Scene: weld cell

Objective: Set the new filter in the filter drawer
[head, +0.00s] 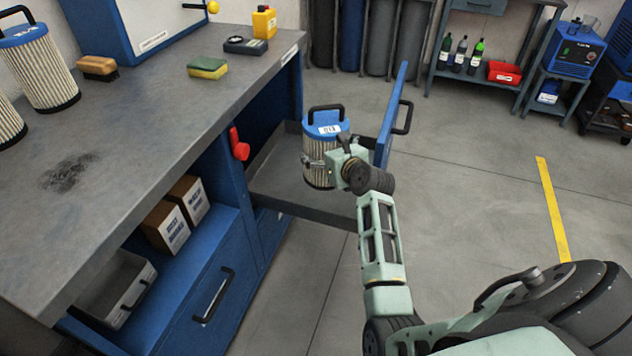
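The filter drawer (290,184) is pulled out of the blue bench, its blue front panel (393,115) and black handle facing right. A filter with a blue top, black handle, white label and pleated cream body (317,180) is upright inside the drawer's outline. I take it to be the new filter. My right gripper (322,161) is at its right side, with a finger across the body; it looks shut on the filter. The far finger is mostly hidden. I cannot tell whether the filter's base touches the drawer floor. My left gripper is not in view.
Two similar filters (40,65) stand on the bench top (150,120) at left, with a sponge (207,68), brush (97,68) and yellow bottle (264,22). A red clamp-like part (239,144) is beside the drawer opening.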

